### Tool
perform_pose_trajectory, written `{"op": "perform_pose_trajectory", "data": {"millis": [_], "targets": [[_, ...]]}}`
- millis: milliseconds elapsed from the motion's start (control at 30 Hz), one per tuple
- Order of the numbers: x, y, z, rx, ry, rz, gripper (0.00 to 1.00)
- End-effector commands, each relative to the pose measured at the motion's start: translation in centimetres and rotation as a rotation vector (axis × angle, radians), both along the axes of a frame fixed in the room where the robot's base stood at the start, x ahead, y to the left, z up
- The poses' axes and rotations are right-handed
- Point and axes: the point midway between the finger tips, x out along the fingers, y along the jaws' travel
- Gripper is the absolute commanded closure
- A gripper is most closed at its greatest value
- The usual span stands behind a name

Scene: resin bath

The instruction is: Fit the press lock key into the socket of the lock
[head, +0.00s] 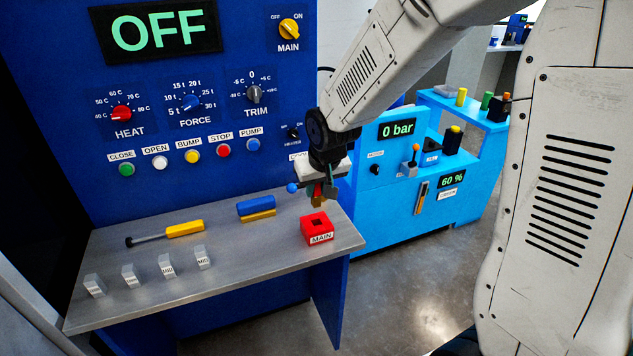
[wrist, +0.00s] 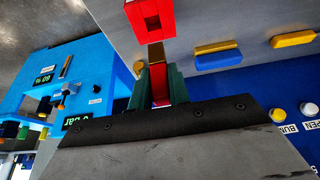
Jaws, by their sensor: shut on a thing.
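The lock is a red block (head: 319,238) labelled MAIN, with a dark square socket in its top, near the right end of the grey shelf. It also shows at the top of the wrist view (wrist: 165,29). My gripper (head: 318,193) is above the lock and shut on the press lock key. The key has a red part (wrist: 160,88) between the fingers and a brass part (wrist: 156,56) pointing toward the lock. In the head view the key's lower end is just above the block, apparently apart from it. Exact alignment with the socket cannot be told.
A yellow-handled tool (head: 185,229), a blue-and-yellow piece (head: 256,208) and several small grey blocks (head: 166,266) lie left of the lock on the shelf. The blue panel (head: 230,70) with knobs and buttons rises behind. A light-blue machine (head: 395,215) stands to the right.

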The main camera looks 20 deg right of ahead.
Motion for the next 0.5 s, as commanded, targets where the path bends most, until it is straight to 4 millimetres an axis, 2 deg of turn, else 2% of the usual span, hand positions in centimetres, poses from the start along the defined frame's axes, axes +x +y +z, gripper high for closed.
{"op": "perform_pose_trajectory", "data": {"millis": [300, 500], "targets": [[0.0, -0.2, -3.1, 0.0, 0.002, -0.003, 1.0], [0.0, -0.2, -4.2, 0.0, 0.001, -0.003, 1.0]]}}
